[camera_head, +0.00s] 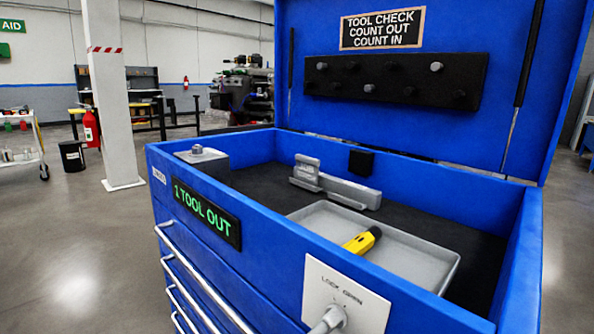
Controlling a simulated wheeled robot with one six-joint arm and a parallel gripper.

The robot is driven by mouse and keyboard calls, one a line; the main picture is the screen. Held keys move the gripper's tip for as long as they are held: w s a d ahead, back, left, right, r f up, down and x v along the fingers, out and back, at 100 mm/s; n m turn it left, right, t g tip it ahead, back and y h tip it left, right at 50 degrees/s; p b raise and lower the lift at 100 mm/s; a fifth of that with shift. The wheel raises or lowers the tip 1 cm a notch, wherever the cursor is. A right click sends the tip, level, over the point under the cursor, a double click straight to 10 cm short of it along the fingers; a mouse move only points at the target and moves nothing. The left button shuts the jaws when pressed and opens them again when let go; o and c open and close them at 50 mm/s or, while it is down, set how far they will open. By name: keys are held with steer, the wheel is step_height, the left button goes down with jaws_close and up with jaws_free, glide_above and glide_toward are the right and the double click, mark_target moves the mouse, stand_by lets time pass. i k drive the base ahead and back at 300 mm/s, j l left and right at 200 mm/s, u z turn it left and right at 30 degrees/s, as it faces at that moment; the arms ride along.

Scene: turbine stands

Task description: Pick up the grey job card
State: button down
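I cannot make out a grey job card for certain. A blue tool chest (237,265) stands before me with its lid raised. In its open top, a grey slotted holder (335,186) stands at the back; an upright grey piece (307,168) is at its left end, and I cannot tell whether this is a card. A grey tray (400,252) lies in front of the holder, with a yellow and black tool (362,240) in it. My gripper is not in view.
The chest's near wall carries a "1 TOOL OUT" display (206,213) and a lock plate (345,296) with a grey lever. A grey block (201,157) sits at the left corner. A white pillar (112,100) stands behind left.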

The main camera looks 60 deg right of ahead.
mark_target(307, 167)
steer(key=z, duration=1.65)
